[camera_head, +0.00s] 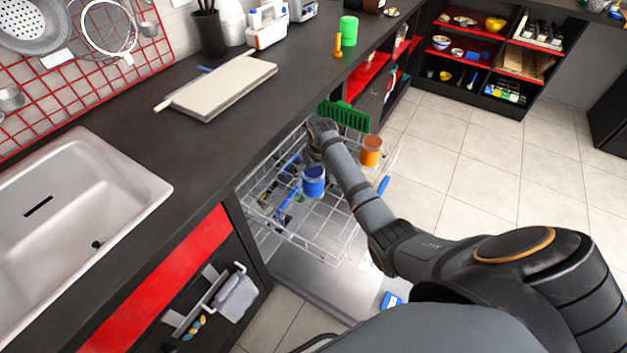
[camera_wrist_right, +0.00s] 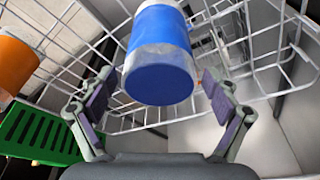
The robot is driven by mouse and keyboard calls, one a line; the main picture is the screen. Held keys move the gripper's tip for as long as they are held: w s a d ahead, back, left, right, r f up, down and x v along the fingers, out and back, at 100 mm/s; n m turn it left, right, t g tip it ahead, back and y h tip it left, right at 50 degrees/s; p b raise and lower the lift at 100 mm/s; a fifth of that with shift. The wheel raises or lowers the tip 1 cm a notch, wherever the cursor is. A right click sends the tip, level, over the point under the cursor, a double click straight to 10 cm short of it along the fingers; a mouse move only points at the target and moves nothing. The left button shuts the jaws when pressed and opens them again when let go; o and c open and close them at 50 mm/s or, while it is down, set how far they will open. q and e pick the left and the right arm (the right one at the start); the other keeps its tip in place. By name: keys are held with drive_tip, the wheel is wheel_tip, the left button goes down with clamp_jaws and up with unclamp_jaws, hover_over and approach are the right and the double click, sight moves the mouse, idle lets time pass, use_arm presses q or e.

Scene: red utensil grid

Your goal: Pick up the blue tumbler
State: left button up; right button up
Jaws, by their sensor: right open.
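The blue tumbler (camera_head: 313,181) is in the wire dishwasher rack (camera_head: 335,243), left of my right forearm in the head view. In the right wrist view the blue tumbler (camera_wrist_right: 160,57) is large, just ahead of and between the fingers, with its blue end facing the camera and a pale band around it. My right gripper (camera_wrist_right: 160,95) is open, one finger on each side; I cannot tell whether either finger touches it. In the head view my right wrist (camera_head: 322,130) is at the rack's back edge and the fingers are hidden. My left gripper is not in view.
An orange cup (camera_head: 371,151) stands in the rack right of my arm; it also shows in the wrist view (camera_wrist_right: 14,66). A green slatted piece (camera_head: 344,115) is close by the wrist. The dark counter (camera_head: 225,130) edges the rack on the left. Open tiled floor lies right.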

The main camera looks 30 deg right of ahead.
drive_tip(key=x, duration=0.3)
drive_tip(key=shift+w+f, duration=0.1)
drive_tip(key=shift+f, duration=0.2)
drive_tip(key=shift+r, duration=0.1)
drive_tip(key=c, duration=1.4)
